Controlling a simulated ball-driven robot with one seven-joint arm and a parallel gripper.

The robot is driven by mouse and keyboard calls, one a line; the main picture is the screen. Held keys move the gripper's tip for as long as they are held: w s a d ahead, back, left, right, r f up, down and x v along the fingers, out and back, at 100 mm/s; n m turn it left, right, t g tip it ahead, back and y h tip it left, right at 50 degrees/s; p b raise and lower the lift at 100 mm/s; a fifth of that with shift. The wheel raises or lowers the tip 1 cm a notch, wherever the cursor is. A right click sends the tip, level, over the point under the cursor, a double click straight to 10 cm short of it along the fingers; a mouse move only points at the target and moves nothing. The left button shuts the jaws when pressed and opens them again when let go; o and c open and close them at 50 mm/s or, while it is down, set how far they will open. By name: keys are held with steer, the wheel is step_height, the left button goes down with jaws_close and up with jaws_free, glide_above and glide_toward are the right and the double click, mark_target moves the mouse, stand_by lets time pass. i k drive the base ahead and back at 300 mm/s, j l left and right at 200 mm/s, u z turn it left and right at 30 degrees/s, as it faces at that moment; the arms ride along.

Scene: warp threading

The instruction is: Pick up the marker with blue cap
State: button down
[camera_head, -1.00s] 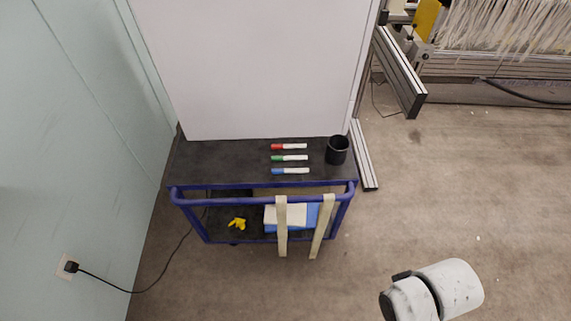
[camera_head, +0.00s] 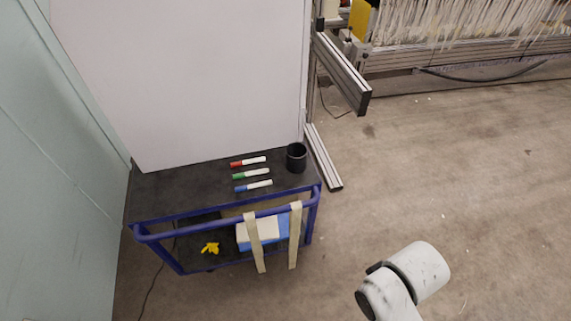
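The marker with the blue cap (camera_head: 253,186) lies on the dark top of a blue-framed cart, the nearest of three markers in a row. Its cap points left and its white body points right. The green-capped marker (camera_head: 251,174) and the red-capped marker (camera_head: 248,162) lie just behind it, roughly parallel. White and black links of my arm show at the lower right, apart from the cart. My gripper is not in view.
A black cup (camera_head: 296,157) stands right of the markers. A white board (camera_head: 185,80) rises behind the cart top (camera_head: 165,190). The blue rail (camera_head: 190,229) with hanging straps runs along the near side. Metal profiles (camera_head: 343,75) stand at the right. Open floor lies right of the cart.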

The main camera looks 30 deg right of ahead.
mark_target(245, 187)
steer(key=i+l+u, duration=0.15)
steer(key=i+l, duration=0.9)
steer(key=i+l+u, duration=0.1)
steer(key=u, duration=1)
steer(key=k+l, duration=0.05)
